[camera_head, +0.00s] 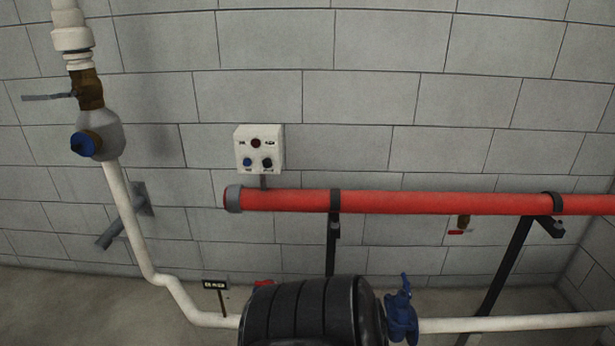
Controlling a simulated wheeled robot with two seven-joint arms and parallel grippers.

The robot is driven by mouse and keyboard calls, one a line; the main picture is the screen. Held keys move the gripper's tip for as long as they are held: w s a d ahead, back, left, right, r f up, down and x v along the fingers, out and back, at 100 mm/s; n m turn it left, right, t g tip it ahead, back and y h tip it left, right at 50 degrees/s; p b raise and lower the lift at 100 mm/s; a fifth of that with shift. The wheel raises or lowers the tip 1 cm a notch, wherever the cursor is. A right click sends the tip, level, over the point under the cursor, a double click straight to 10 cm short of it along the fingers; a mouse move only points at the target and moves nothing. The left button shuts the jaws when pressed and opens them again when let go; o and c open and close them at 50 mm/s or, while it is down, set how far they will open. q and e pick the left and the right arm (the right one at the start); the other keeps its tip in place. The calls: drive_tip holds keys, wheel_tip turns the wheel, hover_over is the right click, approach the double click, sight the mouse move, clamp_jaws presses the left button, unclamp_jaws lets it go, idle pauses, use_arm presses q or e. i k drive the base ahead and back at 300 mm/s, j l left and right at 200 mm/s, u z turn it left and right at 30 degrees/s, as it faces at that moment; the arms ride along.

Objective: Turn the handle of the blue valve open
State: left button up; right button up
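A blue valve (402,322) sits low in the camera_head view, right of centre, on a white pipe beside a large black ribbed cylinder. Its blue handle (405,285) stands up above the body, roughly upright. Whether the valve is open or closed cannot be told from this view. The bottom of the valve is close to the picture's lower edge. Neither of my grippers is in view, and nothing is seen touching the valve.
The black ribbed cylinder (312,308) stands just left of the valve. A red pipe (440,203) on black supports (507,265) runs above and behind it. A white pipe (520,323) leads right. A control box (258,149) and a brass valve (88,90) are farther left.

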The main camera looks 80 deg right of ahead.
sight(406, 287)
drive_tip(key=z, duration=3.4)
